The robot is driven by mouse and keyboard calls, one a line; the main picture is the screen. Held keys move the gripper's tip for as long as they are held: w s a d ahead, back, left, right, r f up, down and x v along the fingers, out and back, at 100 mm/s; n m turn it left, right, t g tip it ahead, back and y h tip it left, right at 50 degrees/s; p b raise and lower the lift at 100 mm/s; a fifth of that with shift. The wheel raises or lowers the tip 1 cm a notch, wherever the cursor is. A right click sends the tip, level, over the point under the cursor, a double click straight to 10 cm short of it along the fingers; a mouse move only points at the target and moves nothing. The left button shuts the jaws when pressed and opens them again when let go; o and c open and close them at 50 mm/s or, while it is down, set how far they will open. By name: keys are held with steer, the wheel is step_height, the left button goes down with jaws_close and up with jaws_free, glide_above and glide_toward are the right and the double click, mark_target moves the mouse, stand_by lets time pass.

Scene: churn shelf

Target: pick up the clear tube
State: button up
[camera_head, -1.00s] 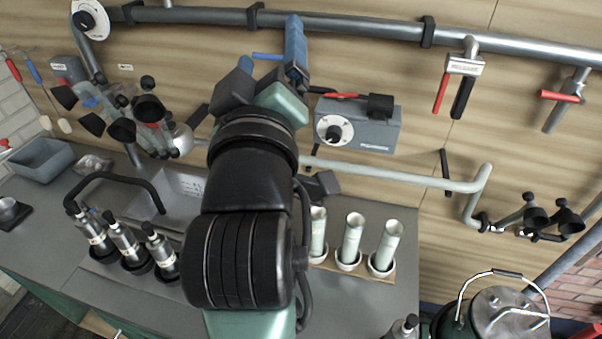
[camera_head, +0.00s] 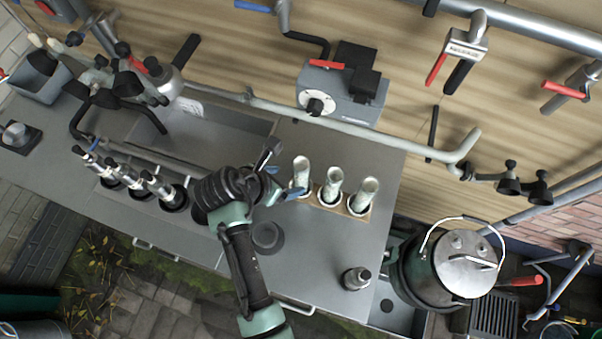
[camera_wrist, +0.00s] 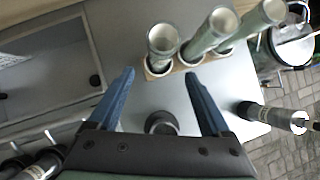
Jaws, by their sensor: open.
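Three clear, slightly greenish tubes stand in white cups on a small wooden rack: the left tube (camera_head: 301,172), the middle tube (camera_head: 333,183) and the right tube (camera_head: 364,194). The pictures do not show which one is meant. My gripper (camera_head: 284,172) is open and empty, just left of the left tube in the head view. In the wrist view, the blue fingers of my gripper (camera_wrist: 160,78) are spread apart, with the left tube (camera_wrist: 162,42) ahead between their tips. The middle tube (camera_wrist: 213,32) and right tube (camera_wrist: 258,20) stand to its right.
Dark bottles (camera_head: 160,187) stand in holders left of my gripper. A round dark disc (camera_head: 268,236) lies near the arm, and a short bottle (camera_head: 356,278) stands near the counter's front. A pipe (camera_head: 400,142) runs behind the tubes. A lidded churn (camera_head: 440,270) stands right.

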mark_target(296, 176)
steer(key=x, duration=0.4)
steer(key=shift+w, duration=0.1)
steer(key=shift+d+p+x, duration=0.25)
steer(key=shift+p+x, duration=0.3)
steer(key=shift+x, duration=1.3)
steer(key=shift+w+d+f, duration=0.25)
steer(key=shift+w+f, duration=0.2)
jaws_close()
steer(key=shift+s+r, duration=0.1)
steer(key=shift+r, duration=0.05)
